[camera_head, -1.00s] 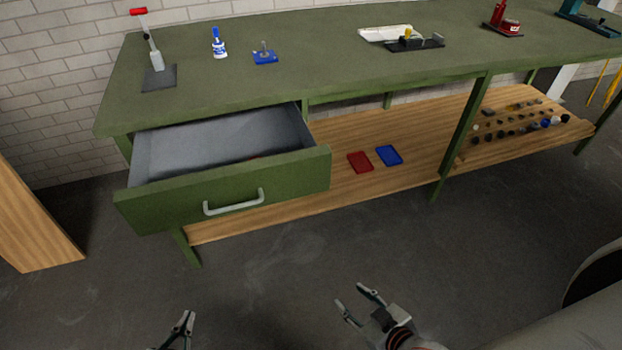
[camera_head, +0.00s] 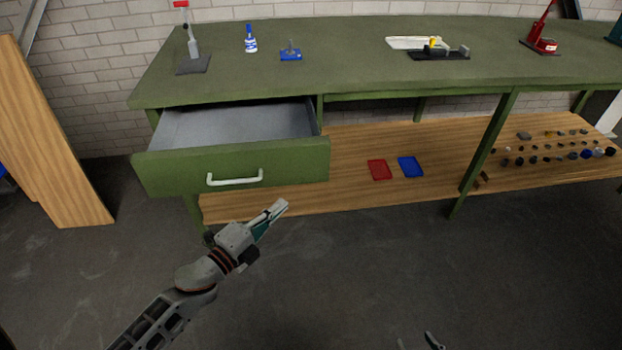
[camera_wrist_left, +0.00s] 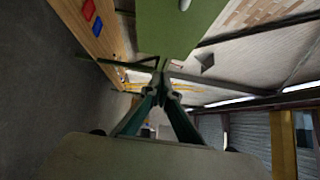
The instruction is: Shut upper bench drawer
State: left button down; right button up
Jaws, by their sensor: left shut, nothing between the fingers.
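The upper bench drawer (camera_head: 235,168) is pulled out of the green workbench at its left end. Its grey inside is visible, and its front carries a pale bar handle (camera_head: 235,179). My left gripper (camera_head: 279,208) is shut and empty. In the head view it appears below and right of the handle, apart from it. Its closed fingers also show in the left wrist view (camera_wrist_left: 159,84). Only a small tip of my right gripper (camera_head: 433,341) shows at the bottom edge of the head view, and its jaw state is hidden.
The bench top (camera_head: 340,75) holds a bottle (camera_head: 250,40) and several tools. The lower wooden shelf (camera_head: 345,190) carries a red tray (camera_head: 379,170), a blue tray (camera_head: 410,167) and several small parts. A wooden panel (camera_head: 50,140) stands left. The floor in front is clear.

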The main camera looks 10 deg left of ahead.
pick_arm(q)
send_near(308, 167)
jog(key=w+d, duration=0.1)
jog(key=d, duration=0.3)
jog(key=w, duration=0.3)
jog(key=shift+w+a+f+b, duration=0.1)
jog(key=shift+a+b, duration=0.2)
jog(key=shift+a, duration=0.05)
jog(key=shift+w, duration=0.25)
jog(key=shift+w+a, duration=0.1)
jog(key=shift+w, duration=0.1)
